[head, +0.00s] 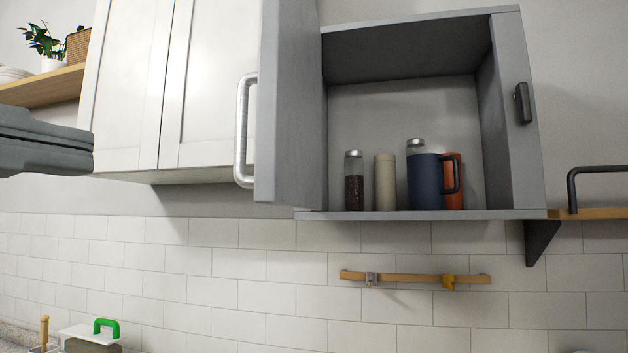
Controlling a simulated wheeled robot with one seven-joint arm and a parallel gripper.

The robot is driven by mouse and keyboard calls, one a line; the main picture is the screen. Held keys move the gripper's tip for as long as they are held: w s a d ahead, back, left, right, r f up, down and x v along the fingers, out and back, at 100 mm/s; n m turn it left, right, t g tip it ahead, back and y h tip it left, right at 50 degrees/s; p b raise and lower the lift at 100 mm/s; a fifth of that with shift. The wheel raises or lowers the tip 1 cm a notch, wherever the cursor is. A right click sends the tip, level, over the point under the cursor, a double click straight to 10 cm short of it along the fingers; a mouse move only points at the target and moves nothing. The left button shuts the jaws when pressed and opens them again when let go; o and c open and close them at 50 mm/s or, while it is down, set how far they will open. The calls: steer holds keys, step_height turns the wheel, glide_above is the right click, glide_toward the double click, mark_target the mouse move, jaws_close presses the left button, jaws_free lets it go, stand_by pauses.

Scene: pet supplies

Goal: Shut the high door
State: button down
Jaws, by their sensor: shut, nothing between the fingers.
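The high grey wall cabinet (400,60) stands open at the upper right. Its grey door (283,110) is hinged on the left and swung far out, seen almost edge-on. A silver bar handle (242,130) is on the door's left-hand face. My gripper (90,150) shows in part at the left edge, a dark grey shape with its end toward the right. It is shut and empty, apart from the door and left of the handle in the picture.
Inside the cabinet are a blue mug (425,182), an orange container (454,180), a beige cylinder (385,182) and a dark jar (354,185). White cupboards (200,80) stand left of the door. A peg rail (415,278) hangs below.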

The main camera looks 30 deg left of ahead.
steer(key=m, duration=0.1)
steer(key=p, duration=0.5)
glide_toward(288, 148)
steer(key=shift+w+a+f, duration=1.4)
steer(key=shift+w+f, duration=0.25)
steer(key=shift+f, duration=0.05)
steer(key=shift+d+f, duration=0.1)
